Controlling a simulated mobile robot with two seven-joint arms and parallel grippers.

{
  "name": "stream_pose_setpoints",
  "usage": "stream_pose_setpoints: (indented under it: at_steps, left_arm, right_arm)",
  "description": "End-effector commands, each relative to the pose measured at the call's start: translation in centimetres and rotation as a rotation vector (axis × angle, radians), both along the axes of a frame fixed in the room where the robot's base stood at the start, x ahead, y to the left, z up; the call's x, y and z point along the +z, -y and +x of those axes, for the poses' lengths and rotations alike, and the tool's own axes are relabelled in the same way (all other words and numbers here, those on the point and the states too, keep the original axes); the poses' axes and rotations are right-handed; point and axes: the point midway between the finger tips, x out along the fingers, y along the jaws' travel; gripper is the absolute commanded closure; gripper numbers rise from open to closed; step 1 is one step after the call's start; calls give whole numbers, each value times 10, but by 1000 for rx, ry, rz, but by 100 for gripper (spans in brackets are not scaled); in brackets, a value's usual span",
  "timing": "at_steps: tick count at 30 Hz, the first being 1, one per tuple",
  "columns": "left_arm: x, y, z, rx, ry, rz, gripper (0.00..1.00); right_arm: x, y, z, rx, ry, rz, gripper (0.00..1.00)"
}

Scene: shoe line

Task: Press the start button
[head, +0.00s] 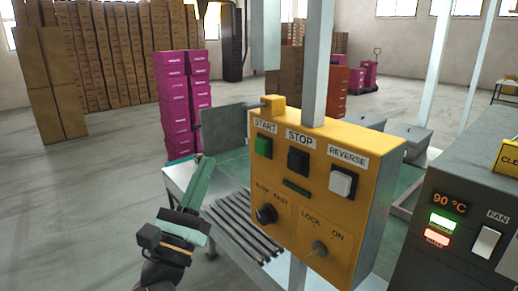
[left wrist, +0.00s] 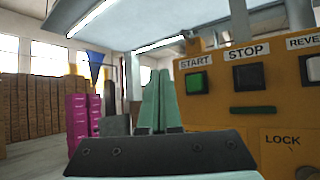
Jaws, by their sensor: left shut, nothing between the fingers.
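The green start button (head: 264,147) sits under the START label at the upper left of a yellow control box (head: 330,222). It also shows in the left wrist view (left wrist: 196,83), unobstructed, to the right of the fingers. My left gripper (head: 206,162) is shut and empty, with its teal fingers pointing up. In the head view the fingertips are left of the button and a little lower, with a visible gap. In the left wrist view the gripper (left wrist: 160,92) points left of the box. My right gripper is not in view.
Beside the start button are a black STOP button (head: 298,161) and a white REVERSE button (head: 342,182). A black speed knob (head: 266,214) and a key switch (head: 318,249) are below. A grey post (head: 316,60) rises behind the box. A grey heater panel (head: 465,215) stands at right.

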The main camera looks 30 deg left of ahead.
Motion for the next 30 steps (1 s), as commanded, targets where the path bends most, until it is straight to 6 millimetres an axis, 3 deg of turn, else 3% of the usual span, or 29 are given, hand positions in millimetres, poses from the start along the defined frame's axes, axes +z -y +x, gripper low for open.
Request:
stream_pose_setpoints:
  at_steps: [8,21,30]
  left_arm:
    - [0,2,6,-1,0,-5,100]
    - [-1,24,60,-3,-1,-6,100]
    - [-1,33,80,-2,-2,-5,100]
  right_arm:
    - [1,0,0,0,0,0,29]
    - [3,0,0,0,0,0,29]
    - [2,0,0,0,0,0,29]
